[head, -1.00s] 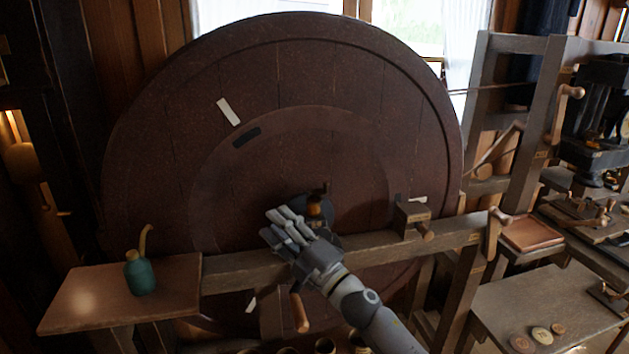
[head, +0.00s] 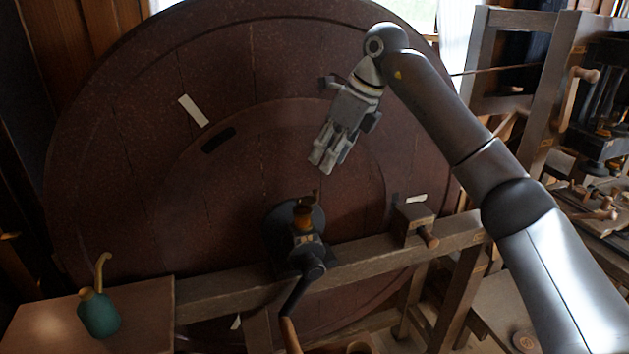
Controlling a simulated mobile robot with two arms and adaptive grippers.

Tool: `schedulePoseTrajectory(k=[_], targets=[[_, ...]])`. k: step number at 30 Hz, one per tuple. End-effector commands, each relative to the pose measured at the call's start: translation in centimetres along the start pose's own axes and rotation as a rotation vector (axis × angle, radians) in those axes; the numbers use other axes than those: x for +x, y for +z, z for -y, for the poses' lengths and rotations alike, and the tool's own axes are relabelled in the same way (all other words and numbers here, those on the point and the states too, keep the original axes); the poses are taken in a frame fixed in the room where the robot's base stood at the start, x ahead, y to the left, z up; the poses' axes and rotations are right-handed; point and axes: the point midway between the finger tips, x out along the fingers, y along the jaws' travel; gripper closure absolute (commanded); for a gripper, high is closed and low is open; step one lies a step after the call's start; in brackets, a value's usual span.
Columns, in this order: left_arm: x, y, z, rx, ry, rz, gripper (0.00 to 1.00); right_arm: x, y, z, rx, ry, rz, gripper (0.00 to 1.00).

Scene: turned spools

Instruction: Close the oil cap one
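A brass-coloured oil cup (head: 303,216) stands on the dark bearing at the hub of the big wheel (head: 120,150). A small dark piece, perhaps its cap (head: 315,196), sticks up at the cup's upper right; whether it is raised or seated is too small to tell. My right gripper (head: 322,166) is above and slightly right of the cup, apart from it, with its fingers pointing down and left. Nothing shows in its fingers, and their gap is hard to judge. My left gripper is not in view.
A crank (head: 290,308) hangs below the bearing. A wooden beam (head: 225,297) crosses in front of the wheel, with a wooden block (head: 411,223) on its right part. A teal oil can (head: 99,316) stands on a wooden shelf (head: 35,325) at left.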

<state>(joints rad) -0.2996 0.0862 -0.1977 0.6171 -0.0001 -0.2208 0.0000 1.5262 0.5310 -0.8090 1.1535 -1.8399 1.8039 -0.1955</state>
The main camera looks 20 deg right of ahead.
Motion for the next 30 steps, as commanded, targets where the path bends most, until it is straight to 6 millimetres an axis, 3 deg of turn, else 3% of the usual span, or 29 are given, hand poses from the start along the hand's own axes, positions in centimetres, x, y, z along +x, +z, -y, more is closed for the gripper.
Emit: schedulePoseTrajectory(k=[2, 5, 21, 30], targets=[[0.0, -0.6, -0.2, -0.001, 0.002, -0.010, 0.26, -0.8, -0.5, 0.6, 0.007, -0.024, -0.026, 0.64], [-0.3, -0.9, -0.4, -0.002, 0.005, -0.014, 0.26, -0.4, -0.8, 0.8, 0.010, -0.029, -0.038, 0.64], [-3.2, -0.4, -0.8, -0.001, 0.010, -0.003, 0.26, 8.4, -0.9, 0.8, 0.009, -0.025, -0.034, 0.64], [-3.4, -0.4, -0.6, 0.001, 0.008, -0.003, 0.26, 9.8, -1.0, 0.9, 0.008, -0.027, -0.032, 0.64]])
